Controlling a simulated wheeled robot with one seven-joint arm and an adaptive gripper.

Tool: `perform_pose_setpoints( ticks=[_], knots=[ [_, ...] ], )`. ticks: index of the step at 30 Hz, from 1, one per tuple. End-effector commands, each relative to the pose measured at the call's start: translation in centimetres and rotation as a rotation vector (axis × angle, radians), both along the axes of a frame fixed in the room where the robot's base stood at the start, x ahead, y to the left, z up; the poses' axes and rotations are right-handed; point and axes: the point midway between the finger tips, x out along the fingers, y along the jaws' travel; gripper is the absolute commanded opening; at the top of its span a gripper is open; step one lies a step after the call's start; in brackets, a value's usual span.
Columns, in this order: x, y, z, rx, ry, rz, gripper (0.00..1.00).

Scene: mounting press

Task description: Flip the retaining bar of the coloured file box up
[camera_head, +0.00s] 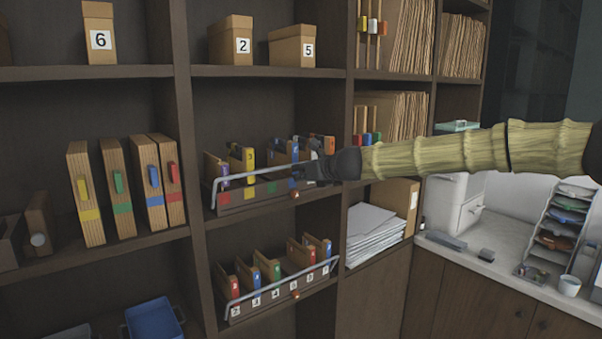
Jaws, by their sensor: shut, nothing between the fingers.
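The coloured file box (247,198) sits on the middle shelf, with coloured squares along its front and files with coloured tabs in it. Its silver retaining bar (245,174) rises at the left end and runs across in front of the files. My gripper (297,173) is dark and shut, with nothing between its fingers. It reaches in from the right, at the right part of the box, and hides the bar's right part. I cannot tell whether its fingertips touch the bar. A small orange knob (295,195) shows just below the gripper.
A numbered file box (285,299) with its own silver bar stands on the shelf below. Upright binders (125,190) stand to the left, and a paper stack (372,235) to the lower right. Shelf uprights (187,150) flank the bay. A counter (500,262) is at the right.

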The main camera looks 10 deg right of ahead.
Motion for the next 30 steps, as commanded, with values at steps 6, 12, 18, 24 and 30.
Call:
perform_pose_setpoints(
  ticks=[6,12,18,24,30],
  knots=[
    [-0.9,-0.4,1.3,-0.001,-0.003,0.002,0.0],
    [-1.5,-1.2,3.3,-0.001,-0.003,-0.004,0.0],
    [-2.0,-1.3,5.4,-0.002,-0.002,-0.003,0.0],
    [-2.5,-1.4,7.4,-0.003,-0.001,-0.002,0.0],
    [-2.8,-1.6,8.7,-0.003,-0.001,-0.002,0.0]
  ],
)
